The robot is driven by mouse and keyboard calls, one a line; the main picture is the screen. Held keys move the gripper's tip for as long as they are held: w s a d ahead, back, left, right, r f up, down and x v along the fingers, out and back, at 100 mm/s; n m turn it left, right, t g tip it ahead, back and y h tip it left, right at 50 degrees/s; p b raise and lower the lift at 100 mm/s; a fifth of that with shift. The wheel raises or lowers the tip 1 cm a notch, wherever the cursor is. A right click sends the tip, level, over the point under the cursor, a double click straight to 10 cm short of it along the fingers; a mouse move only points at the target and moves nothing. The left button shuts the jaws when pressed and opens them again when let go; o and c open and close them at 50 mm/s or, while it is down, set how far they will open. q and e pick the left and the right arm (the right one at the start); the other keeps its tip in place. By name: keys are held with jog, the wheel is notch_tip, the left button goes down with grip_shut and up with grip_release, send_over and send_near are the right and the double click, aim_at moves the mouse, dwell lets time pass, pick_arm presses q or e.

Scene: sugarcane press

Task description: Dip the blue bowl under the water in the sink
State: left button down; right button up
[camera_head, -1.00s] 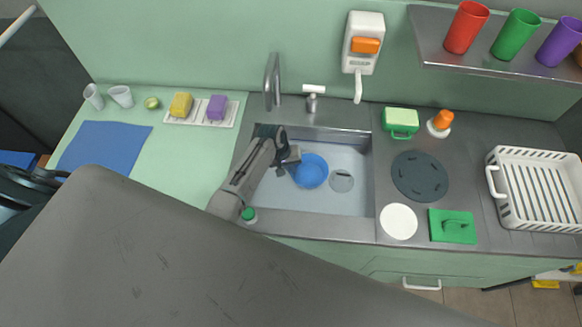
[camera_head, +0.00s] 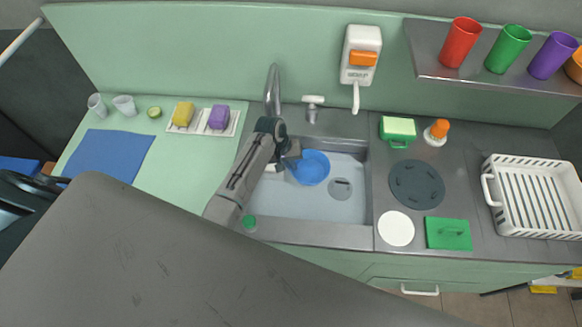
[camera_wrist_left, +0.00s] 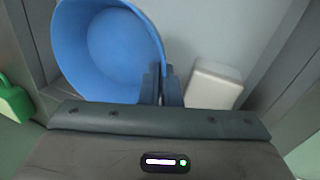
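The blue bowl (camera_head: 312,168) is in the sink area, near the back of the basin. My left gripper (camera_head: 291,158) is at the bowl's left side. In the left wrist view, the fingers (camera_wrist_left: 162,86) are closed together on the rim of the bowl (camera_wrist_left: 105,50), and the bowl looks empty. The sink (camera_head: 300,205) has a pale blue-grey bottom; I cannot tell how deep any water is. The bowl seems to be above the basin bottom. My right gripper is not in view.
A white block (camera_wrist_left: 212,84) lies beside the fingers in the basin. The tap (camera_head: 272,90) stands behind the sink, close to my left arm. A round drain (camera_head: 340,189) is right of the bowl.

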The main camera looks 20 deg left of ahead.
pick_arm(q)
jog(key=shift+r, duration=2.25)
